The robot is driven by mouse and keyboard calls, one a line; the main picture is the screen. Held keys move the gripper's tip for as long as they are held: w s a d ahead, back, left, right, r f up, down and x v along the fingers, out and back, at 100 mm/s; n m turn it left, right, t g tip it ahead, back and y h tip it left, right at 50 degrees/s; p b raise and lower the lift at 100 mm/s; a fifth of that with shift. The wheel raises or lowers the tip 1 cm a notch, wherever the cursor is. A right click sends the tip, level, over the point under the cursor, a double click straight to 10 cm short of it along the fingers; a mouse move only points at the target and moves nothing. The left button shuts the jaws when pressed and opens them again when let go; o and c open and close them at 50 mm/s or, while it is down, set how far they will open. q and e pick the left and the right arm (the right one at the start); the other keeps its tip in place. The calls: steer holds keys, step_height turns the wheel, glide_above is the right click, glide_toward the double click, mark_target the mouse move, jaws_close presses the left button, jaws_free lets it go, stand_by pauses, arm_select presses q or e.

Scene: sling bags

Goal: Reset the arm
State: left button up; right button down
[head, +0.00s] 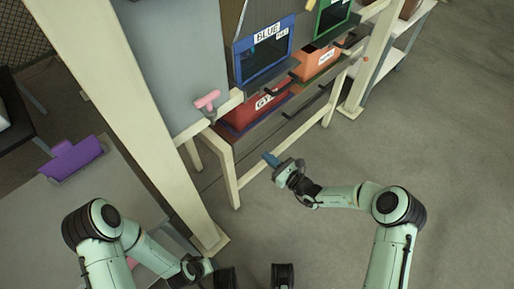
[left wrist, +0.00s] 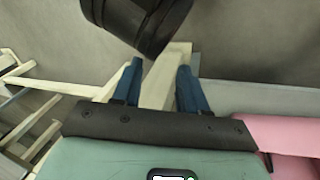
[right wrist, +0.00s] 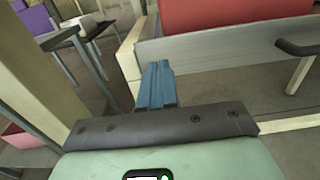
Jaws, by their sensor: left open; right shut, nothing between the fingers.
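My right gripper (head: 268,160) is in front of the lower part of the cream-framed rack (head: 231,172). In the right wrist view its blue fingers (right wrist: 157,84) are pressed together with nothing between them. A grey board and a red bin (right wrist: 225,14) lie beyond them. My left arm is folded low at the bottom left of the head view, and its fingers are hard to make out there. In the left wrist view the left gripper's blue fingers (left wrist: 159,82) stand apart and empty. A cream beam shows behind the gap, and a black rounded part hangs above.
The rack holds a blue-framed bin (head: 238,65), a green-framed bin (head: 318,28), an orange bin (head: 318,63) and a red bin. A pink handle (head: 207,99) sticks out near a grey panel. A purple object (head: 71,158) sits on the left table. Floor at right is clear.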

arm_select(q)
steer(key=shift+s+d+r+g, duration=0.15)
steer(key=shift+s+d+r, duration=0.1)
steer(key=shift+s, duration=0.2)
steer(key=shift+s+d+r+g, duration=0.15)
steer(key=shift+s+r, duration=0.1)
steer(key=shift+s, duration=0.15)
arm_select(e)
steer(key=shift+v, duration=1.95)
arm_select(q)
steer(key=shift+r+p, duration=0.1)
steer(key=shift+p, duration=0.25)
arm_select(e)
steer(key=shift+r, duration=0.15)
